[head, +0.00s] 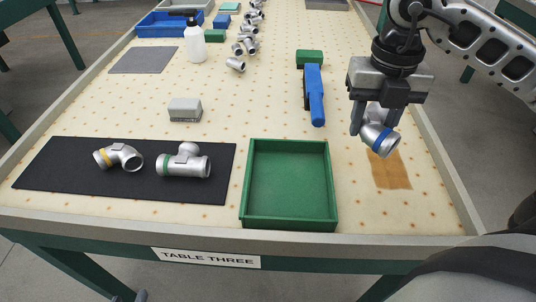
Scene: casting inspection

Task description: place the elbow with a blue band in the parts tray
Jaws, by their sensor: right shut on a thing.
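The elbow with a blue band (377,133) is a silver pipe fitting held between the fingers of my right gripper (371,122). My right gripper is shut on it above the right part of the table, over a brown patch. The parts tray, taken to be the empty green tray (288,226), stands at the front edge, to the left of and below the held elbow in the picture. An elbow with a yellow band (120,156) and a tee fitting with a green band (184,163) lie on a black mat (60,165). My left gripper is not in view.
A blue tool (314,95) and a green box (309,57) lie behind the tray. A grey block (185,110), a white spray bottle (194,44), a grey mat (143,60), a blue tray (160,30) and several fittings (236,64) are farther back. The middle is mostly clear.

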